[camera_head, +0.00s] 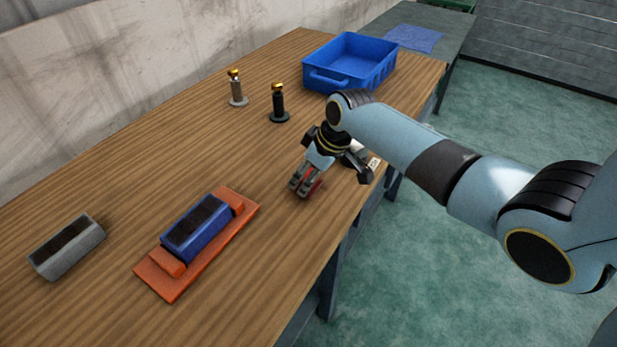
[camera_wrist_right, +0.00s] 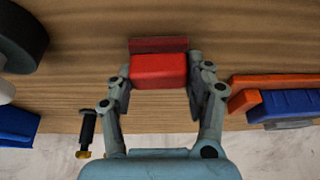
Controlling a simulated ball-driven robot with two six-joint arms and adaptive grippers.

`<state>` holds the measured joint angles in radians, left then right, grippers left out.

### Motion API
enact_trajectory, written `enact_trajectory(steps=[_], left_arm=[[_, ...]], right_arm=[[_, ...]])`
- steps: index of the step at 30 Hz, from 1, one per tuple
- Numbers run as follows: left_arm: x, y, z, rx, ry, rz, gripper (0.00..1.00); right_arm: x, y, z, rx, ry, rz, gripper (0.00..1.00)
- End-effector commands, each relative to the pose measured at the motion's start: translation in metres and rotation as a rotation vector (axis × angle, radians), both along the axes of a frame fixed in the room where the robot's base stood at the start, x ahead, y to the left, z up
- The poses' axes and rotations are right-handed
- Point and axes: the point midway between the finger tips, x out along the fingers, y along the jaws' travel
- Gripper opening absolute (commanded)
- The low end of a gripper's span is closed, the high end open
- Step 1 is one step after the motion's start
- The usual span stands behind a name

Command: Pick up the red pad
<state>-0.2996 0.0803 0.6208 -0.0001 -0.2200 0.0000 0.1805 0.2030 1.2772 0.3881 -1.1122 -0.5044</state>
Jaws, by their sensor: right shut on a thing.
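The red pad (camera_wrist_right: 158,72) is a small red block between the two fingers of my right gripper (camera_wrist_right: 160,95) in the right wrist view. In the head view only a red sliver of the pad (camera_head: 315,187) shows beside the fingertips; the rest is hidden by the fingers. My right gripper (camera_head: 303,187) points down near the table's front edge and is shut on the pad. The pad is at or just above the wood; I cannot tell which. My left gripper is not in view.
An orange base (camera_head: 170,285) holds a blue block (camera_head: 196,228) on the wooden table (camera_head: 110,190). A grey block (camera_head: 67,247) lies at left. A grey peg (camera_head: 236,92) and a black peg (camera_head: 279,105) stand behind. A blue crate (camera_head: 350,65) is at the back right.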

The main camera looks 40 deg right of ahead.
Motion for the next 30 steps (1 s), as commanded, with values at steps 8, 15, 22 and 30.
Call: enact_trajectory(steps=[8,15,22,30], left_arm=[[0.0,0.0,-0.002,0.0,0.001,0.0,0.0],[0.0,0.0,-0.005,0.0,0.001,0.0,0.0],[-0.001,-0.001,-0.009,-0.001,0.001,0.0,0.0],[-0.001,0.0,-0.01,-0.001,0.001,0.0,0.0]], right_arm=[[0.001,-0.001,0.035,-0.002,-0.005,0.001,0.22],[-0.031,-0.043,0.067,-0.008,0.001,0.002,0.22],[-0.058,-0.079,0.095,-0.008,0.001,0.003,0.22],[-0.069,-0.094,0.108,-0.002,0.0,0.001,0.22]])
